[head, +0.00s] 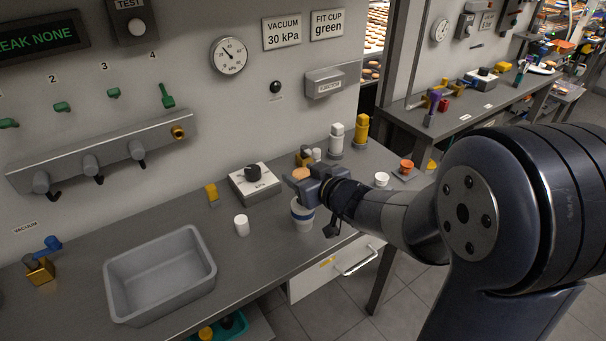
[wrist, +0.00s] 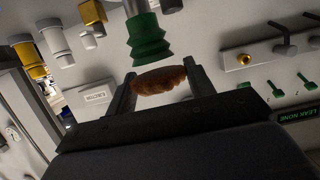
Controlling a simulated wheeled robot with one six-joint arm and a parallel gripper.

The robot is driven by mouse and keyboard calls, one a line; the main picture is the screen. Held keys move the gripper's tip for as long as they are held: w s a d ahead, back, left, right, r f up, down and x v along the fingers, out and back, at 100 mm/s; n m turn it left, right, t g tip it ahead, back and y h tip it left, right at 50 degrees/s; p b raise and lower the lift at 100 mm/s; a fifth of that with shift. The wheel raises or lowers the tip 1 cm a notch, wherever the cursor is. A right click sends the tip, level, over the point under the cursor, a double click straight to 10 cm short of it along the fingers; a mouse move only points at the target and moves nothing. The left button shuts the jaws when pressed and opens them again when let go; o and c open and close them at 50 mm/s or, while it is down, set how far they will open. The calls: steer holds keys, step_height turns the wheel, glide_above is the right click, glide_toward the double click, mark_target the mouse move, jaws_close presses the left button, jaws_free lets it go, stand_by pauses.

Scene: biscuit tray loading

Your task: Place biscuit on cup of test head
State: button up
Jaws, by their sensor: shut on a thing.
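My gripper (head: 305,177) is shut on a round brown biscuit (head: 300,173) above the right part of the bench. In the wrist view, the biscuit (wrist: 160,80) sits edge-on between the two fingers (wrist: 158,86). The green ribbed cup (wrist: 147,42) of the test head is on a grey stem (wrist: 134,7), its wide lip facing the biscuit. The wrist picture is upside down, so the cup lies below the biscuit. In the head view, my gripper seems to hide the cup.
Nearby are a knob box (head: 252,187), a white cup (head: 242,226), a yellow piece (head: 212,193) and white (head: 336,139) and yellow (head: 361,131) bottles. A grey bin (head: 128,302) stands at left.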

steer(key=shift+f+b, duration=0.55)
steer(key=shift+f, duration=0.1)
steer(key=o, duration=0.8)
steer(key=shift+c, duration=0.2)
steer(key=shift+s, duration=0.1)
steer(key=p+v, duration=0.1)
steer(key=v, duration=0.9)
steer(key=shift+s+d+r+p, duration=0.2)
steer(key=shift+d+p, duration=0.05)
steer(key=shift+p, duration=0.15)
